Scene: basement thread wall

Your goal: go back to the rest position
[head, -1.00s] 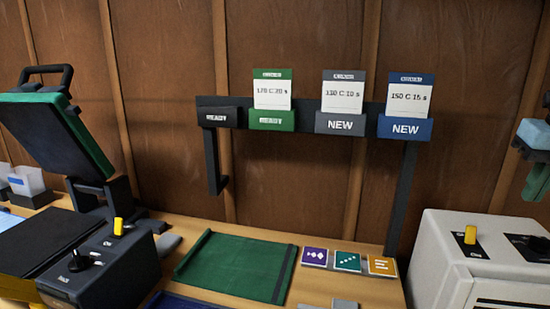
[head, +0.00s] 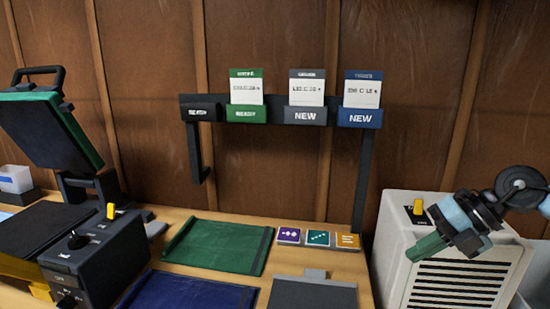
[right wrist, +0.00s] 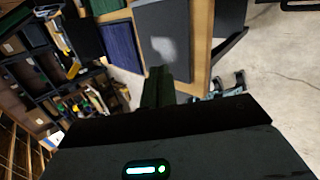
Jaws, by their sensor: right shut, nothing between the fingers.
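My right gripper (head: 428,247) is in the head view at the right, in front of the pale grey machine. Its green fingers are shut with nothing between them and point to the left and down. In the right wrist view the green fingers (right wrist: 158,88) show closed together, in front of a dark grey panel (right wrist: 168,35) at the table's edge. My left gripper is in neither view.
A heat press (head: 50,125) stands open at the left with its control box (head: 95,255). Green (head: 218,246) and blue (head: 190,291) folded pieces lie on the table. A rack (head: 275,102) holds several cards. The pale grey machine (head: 465,285) stands at the right.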

